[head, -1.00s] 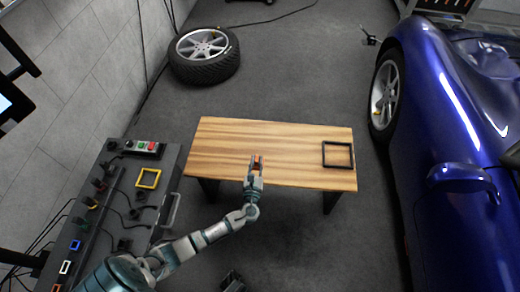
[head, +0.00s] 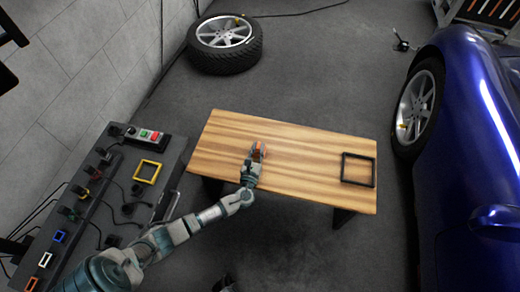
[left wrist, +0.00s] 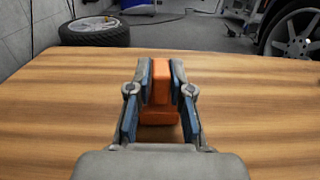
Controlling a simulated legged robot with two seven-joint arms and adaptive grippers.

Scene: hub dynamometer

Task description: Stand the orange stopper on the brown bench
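The orange stopper (left wrist: 161,85) is between the two fingers of my left gripper (left wrist: 160,75), which look closed against its sides. It is upright, with a narrow tall part above a wider lower block. In the head view the stopper (head: 259,149) is a small orange patch at the tip of my left gripper (head: 256,153). The brown bench (head: 300,150) lies under it, with striped wood grain. A dark shadow shows just below the stopper; I cannot tell whether it touches the bench.
A black square frame (head: 343,170) lies at the bench's right end. The rest of the bench top is clear. A dark cart (head: 125,165) with a yellow frame (head: 148,171) stands left. A wheel (head: 224,45) lies behind; a blue car (head: 470,120) stands right.

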